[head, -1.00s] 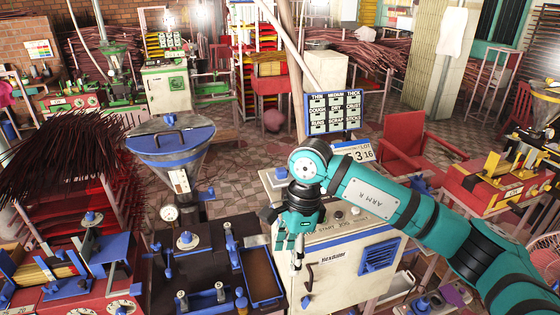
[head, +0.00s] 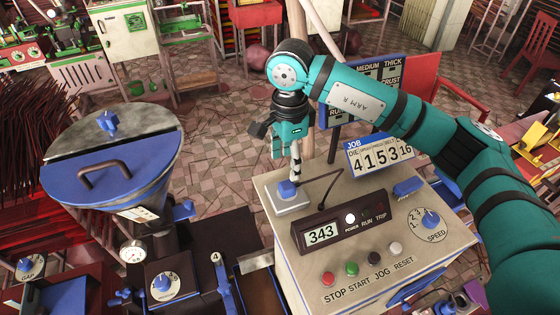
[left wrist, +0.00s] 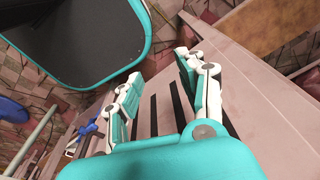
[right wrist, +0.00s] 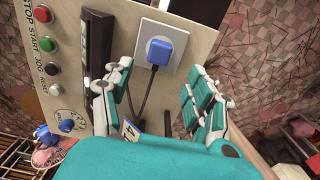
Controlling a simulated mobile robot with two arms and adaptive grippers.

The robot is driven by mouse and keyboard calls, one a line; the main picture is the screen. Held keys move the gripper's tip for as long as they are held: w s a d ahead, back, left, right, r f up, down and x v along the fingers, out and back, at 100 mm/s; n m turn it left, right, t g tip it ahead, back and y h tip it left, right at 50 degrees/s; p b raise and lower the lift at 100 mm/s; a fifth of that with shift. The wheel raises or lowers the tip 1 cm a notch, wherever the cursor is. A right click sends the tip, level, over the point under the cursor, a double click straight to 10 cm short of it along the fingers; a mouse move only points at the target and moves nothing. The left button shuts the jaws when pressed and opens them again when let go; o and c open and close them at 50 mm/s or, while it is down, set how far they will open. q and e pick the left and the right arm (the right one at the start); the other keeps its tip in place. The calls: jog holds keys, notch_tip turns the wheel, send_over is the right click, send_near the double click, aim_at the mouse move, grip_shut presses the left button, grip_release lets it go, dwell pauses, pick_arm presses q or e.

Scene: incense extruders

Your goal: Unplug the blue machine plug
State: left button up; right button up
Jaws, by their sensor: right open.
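The blue plug (head: 287,188) sits in a white square socket plate (head: 292,207) on the top of the cream machine cabinet, near its far left corner. A dark cord runs from the plug towards the display box. My right gripper (head: 295,174) is above the plug in the head view. In the right wrist view the blue plug (right wrist: 159,51) is beyond my open fingers (right wrist: 157,99), roughly between them in line, with its cord hanging between the fingers. The fingers look apart from the plug. My left gripper (left wrist: 158,92) is open and empty, over a pale slotted panel.
On the cabinet top are a display box (head: 330,230) reading 343, a row of buttons (head: 351,269), a speed dial (head: 431,218) and a job sign (head: 380,154). A blue-lidded hopper (head: 113,152) stands at the left.

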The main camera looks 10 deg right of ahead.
aim_at(287, 185)
jog(key=shift+r, duration=0.15)
jog(key=shift+s, duration=0.25)
jog(key=shift+w+f, duration=0.1)
jog(key=shift+f, duration=0.15)
notch_tip(287, 185, down, 4)
jog(key=shift+r+b, duration=0.25)
jog(key=shift+b, duration=0.55)
notch_tip(287, 185, down, 5)
jog(key=b, duration=0.4)
jog(key=shift+w+r, duration=0.1)
jog(key=shift+r, duration=0.05)
jog(key=shift+f+b, duration=0.2)
jog(key=shift+b, duration=0.1)
pick_arm(q)
jog(key=s+f, duration=0.3)
jog(key=f, duration=0.3)
jog(key=shift+f, duration=0.15)
jog(key=shift+w+f+b, duration=0.1)
jog(key=shift+f+b, duration=0.6)
